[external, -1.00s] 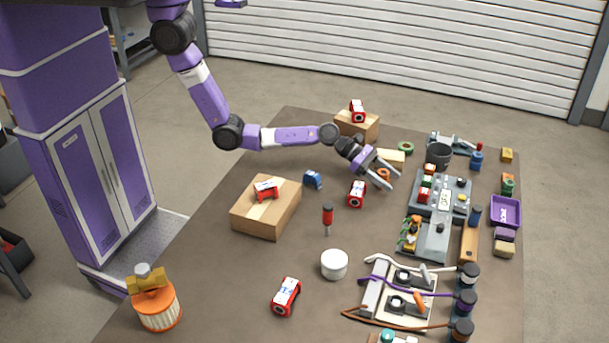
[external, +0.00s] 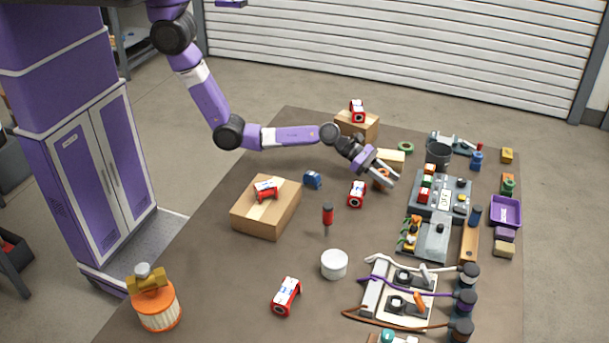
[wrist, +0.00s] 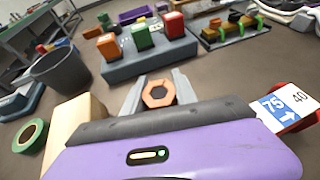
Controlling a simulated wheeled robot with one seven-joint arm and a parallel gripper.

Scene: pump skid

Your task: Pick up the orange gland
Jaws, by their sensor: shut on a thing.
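The orange gland (wrist: 158,94) is a short hex-shaped ring with a dark round hole. In the wrist view it sits between the two grey fingers of my gripper (wrist: 158,98), which are shut on it. In the external view my gripper (external: 386,177) is low at the table, and the orange gland (external: 381,184) shows only partly between its fingers. I cannot tell whether the gland still touches the table.
A red part with a white label (external: 357,195) stands close by my gripper. A tan block (external: 391,157), a green ring (external: 405,147) and a dark bucket (external: 438,154) are behind. The grey pump unit (external: 440,195) is to the right. Bare table lies in front.

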